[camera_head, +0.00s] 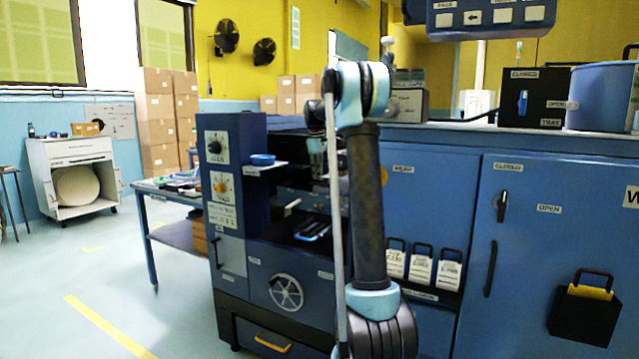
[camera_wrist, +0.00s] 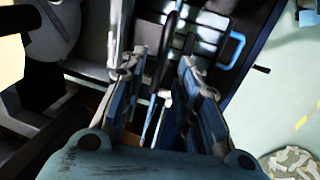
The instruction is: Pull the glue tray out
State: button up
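The glue tray is not clearly identifiable. In the head view, a dark tray-like part with blue strips (camera_head: 313,228) sits in the open bay of the blue machine (camera_head: 232,180). In the wrist view, a light-blue loop handle (camera_wrist: 233,50) shows to the right of and beyond my gripper (camera_wrist: 161,66). My two fingers are spread with a visible gap. A dark bar (camera_wrist: 168,38) and thin blue strips run beyond and between them; I cannot tell whether they touch the fingers. In the head view, my arm hides part of the bay, and my fingertips cannot be made out.
A handwheel (camera_head: 286,292) and a yellow-handled drawer (camera_head: 272,342) are on the machine's front. A small blue dish (camera_head: 262,159) rests on a side shelf. Blue cabinets (camera_head: 520,230) stand to the right. A blue-legged table (camera_head: 170,215) stands behind left. Floor at left is open.

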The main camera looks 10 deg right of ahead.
jog(key=shift+w+d+f, duration=0.1)
jog(key=shift+w+f, duration=0.05)
jog(key=shift+f, duration=0.75)
jog(key=shift+w+d+f, duration=0.1)
jog(key=shift+w+f, duration=0.05)
jog(key=shift+f, duration=0.7)
jog(key=shift+c, duration=0.4)
grip_shut()
